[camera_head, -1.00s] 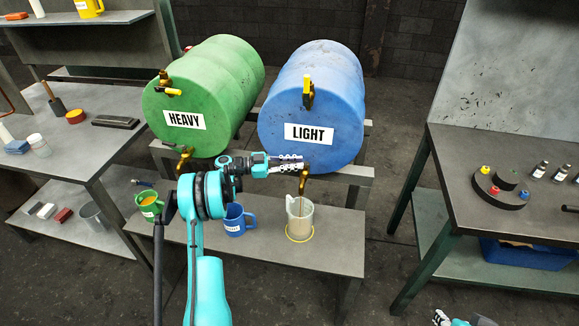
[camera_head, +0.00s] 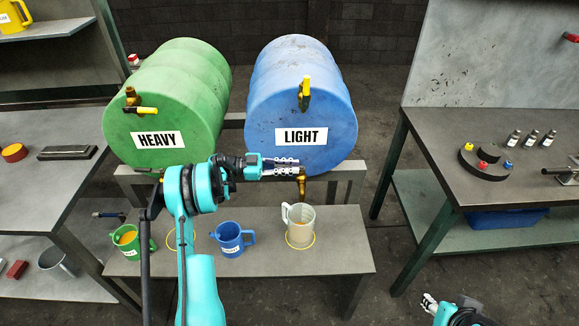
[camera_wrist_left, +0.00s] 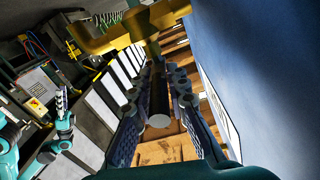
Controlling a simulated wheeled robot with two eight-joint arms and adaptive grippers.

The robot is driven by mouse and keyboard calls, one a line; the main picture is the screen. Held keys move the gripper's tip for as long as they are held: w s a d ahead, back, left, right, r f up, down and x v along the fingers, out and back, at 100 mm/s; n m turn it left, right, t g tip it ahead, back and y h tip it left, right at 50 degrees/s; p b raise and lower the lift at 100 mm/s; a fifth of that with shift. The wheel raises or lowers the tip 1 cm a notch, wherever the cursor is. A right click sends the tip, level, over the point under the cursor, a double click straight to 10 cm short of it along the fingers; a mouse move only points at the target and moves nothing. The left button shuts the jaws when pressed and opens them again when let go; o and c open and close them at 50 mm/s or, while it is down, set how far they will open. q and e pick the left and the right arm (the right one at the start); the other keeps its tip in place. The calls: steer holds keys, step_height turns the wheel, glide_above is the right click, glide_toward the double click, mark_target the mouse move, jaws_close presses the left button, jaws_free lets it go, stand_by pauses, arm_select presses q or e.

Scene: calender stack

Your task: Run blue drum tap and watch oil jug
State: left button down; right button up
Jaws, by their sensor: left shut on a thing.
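The blue drum (camera_head: 338,107), labelled LIGHT, lies on its side on a rack. Its brass tap (camera_head: 302,185) is low on the front face. My left gripper (camera_head: 290,167) is at that tap, shut on its handle. In the left wrist view the fingers flank a dark round handle (camera_wrist_left: 159,108) beside the brass body. A translucent grey jug (camera_head: 301,226) stands upright under the spout, inside a yellow ring on the bench. An amber tint shows inside; its exact level is unclear. My right gripper (camera_head: 430,303) is at the bottom right, away from the drum.
A green drum (camera_head: 165,105), labelled HEAVY, lies to the left. A blue jug (camera_head: 231,239) and a green jug (camera_head: 130,238) with amber content stand on the low bench (camera_head: 270,275).

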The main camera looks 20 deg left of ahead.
arm_select(q)
steer(key=c, duration=1.5)
jaws_free()
steer(key=v, duration=1.2)
